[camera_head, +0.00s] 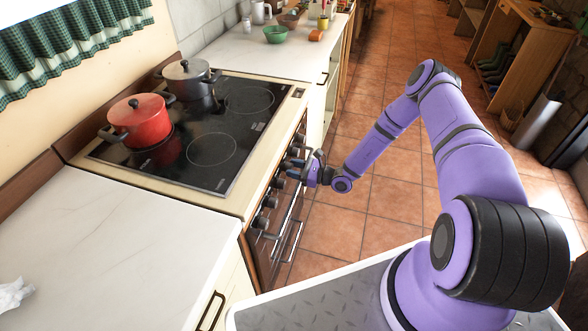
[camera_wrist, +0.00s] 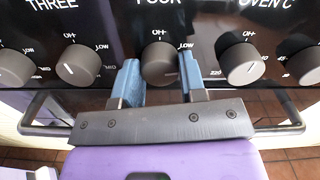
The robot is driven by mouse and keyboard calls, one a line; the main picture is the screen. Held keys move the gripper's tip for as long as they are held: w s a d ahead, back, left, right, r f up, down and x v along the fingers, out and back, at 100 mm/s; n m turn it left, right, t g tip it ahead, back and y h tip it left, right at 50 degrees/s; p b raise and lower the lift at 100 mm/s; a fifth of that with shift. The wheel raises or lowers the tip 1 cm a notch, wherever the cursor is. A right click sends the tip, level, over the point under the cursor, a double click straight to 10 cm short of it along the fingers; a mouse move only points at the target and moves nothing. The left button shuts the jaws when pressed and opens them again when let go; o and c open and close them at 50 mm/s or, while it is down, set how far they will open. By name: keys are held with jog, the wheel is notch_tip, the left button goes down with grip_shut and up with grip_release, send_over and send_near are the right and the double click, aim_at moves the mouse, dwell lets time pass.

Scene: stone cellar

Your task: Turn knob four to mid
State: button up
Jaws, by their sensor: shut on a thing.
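Knob four (camera_wrist: 160,60) is a round dark-grey knob under the label FOUR in the wrist view. The off mark is above it and LOW is to its upper right. A pale pointer line shows near its top, towards the off mark; its exact angle is hard to tell. My gripper (camera_wrist: 160,78) has its two blue fingers on either side of this knob and is shut on it. In the head view my gripper (camera_head: 296,168) reaches the oven's front panel and hides the knob there.
Knob three (camera_wrist: 78,66) is left of knob four, and an oven knob (camera_wrist: 242,64) is right. A handle bar (camera_wrist: 50,130) runs below. On the cooktop (camera_head: 215,110) stand a red pot (camera_head: 140,122) and a grey pot (camera_head: 187,80). The tiled floor beside the stove is clear.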

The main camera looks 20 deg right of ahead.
jog(key=m, duration=0.4)
jog(key=shift+d+m, duration=0.1)
jog(key=shift+m, duration=1.7)
jog(key=shift+f, duration=0.1)
jog(key=o, duration=0.9)
jog(key=v, duration=1)
jog(key=shift+s+d, duration=0.25)
jog(key=shift+d, duration=0.05)
